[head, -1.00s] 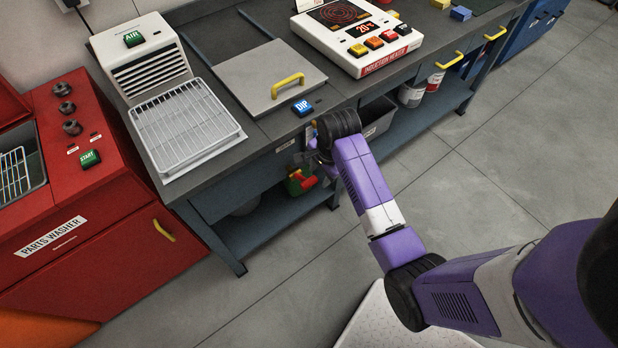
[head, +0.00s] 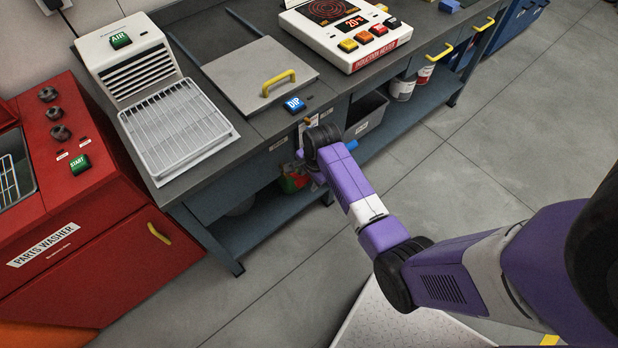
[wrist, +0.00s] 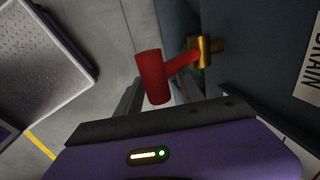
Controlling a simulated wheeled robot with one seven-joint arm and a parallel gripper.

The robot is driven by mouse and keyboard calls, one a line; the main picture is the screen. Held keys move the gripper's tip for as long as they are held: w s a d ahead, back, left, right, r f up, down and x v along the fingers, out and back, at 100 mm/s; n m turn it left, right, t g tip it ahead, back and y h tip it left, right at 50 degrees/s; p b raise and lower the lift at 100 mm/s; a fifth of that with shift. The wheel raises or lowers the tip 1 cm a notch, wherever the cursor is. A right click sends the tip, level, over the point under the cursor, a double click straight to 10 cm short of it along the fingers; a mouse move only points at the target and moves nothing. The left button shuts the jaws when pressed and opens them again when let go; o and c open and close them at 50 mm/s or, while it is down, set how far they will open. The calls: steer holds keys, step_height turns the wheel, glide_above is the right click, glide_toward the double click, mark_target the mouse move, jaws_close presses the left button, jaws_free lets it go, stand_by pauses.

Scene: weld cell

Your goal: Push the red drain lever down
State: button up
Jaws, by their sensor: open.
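The red drain lever (wrist: 155,77) shows in the wrist view as a thick red grip on a red arm. The arm runs to a brass valve (wrist: 203,51) on a dark blue panel, beside a white label (wrist: 307,70) reading "DRAIN". My gripper (wrist: 160,88) is open, with a dark finger on each side of the red grip in the picture. I see no clear contact, and the depth between them is hard to judge. In the head view my gripper (head: 308,166) is at the bench front, mostly hidden by my wrist. I cannot make out the lever there.
The bench holds a drying rack (head: 180,125), a lidded tank (head: 258,75) with a yellow handle, a blue DIP button (head: 294,104) and an induction heater (head: 350,35). A red parts washer (head: 85,220) stands left. A grey bin (head: 366,115) sits under the bench. The floor in front is open.

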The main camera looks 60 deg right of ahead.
jaws_close()
stand_by(1.4)
